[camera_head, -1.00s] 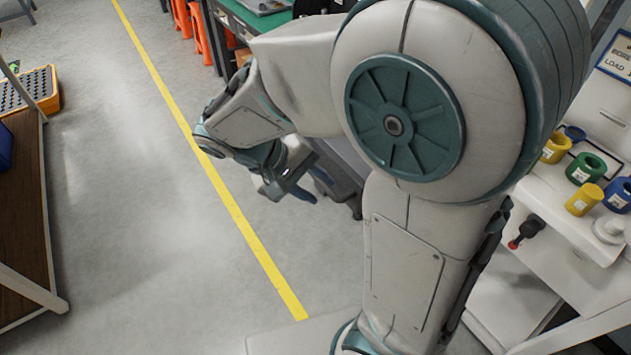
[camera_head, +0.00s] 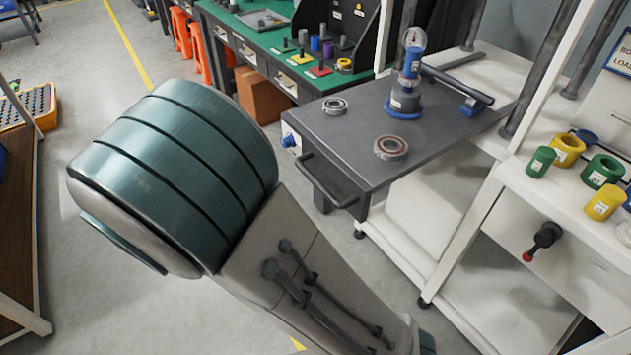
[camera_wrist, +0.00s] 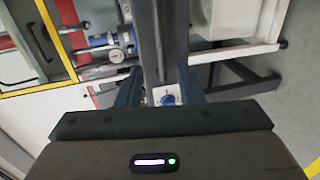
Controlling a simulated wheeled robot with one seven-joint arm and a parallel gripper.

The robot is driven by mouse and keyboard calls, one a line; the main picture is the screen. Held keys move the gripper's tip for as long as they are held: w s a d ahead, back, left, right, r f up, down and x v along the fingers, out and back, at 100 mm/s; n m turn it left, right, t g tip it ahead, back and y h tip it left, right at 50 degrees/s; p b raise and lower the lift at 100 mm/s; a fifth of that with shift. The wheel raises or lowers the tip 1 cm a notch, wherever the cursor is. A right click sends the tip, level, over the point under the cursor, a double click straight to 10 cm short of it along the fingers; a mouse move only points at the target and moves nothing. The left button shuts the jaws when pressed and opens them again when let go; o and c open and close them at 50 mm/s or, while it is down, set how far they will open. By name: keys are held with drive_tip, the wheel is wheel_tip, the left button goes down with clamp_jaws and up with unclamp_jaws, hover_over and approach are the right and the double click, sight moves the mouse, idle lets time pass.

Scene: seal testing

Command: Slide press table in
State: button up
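The press table (camera_head: 345,140) is a dark grey slab, drawn out from the white frame in the head view. A black bar handle (camera_head: 325,185) is on its front face, and a blue knob (camera_head: 290,140) is at its left end. In the wrist view the table (camera_wrist: 160,40) appears edge-on as a dark band. My gripper (camera_wrist: 160,90) has its two fingers apart, with the blue knob (camera_wrist: 168,100) seen between them. I cannot tell whether they touch anything. In the head view my arm shows, but my gripper is out of sight.
A blue gauge tool (camera_head: 405,95) and two metal rings (camera_head: 390,147) (camera_head: 335,105) rest on the press table. Coloured cups (camera_head: 567,150) and a red-tipped lever (camera_head: 540,240) are at the right. A green bench (camera_head: 240,22) stands behind. Grey floor is open at the left.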

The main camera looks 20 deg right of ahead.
sight(312, 181)
drive_tip(key=x, duration=1.2)
clamp_jaws()
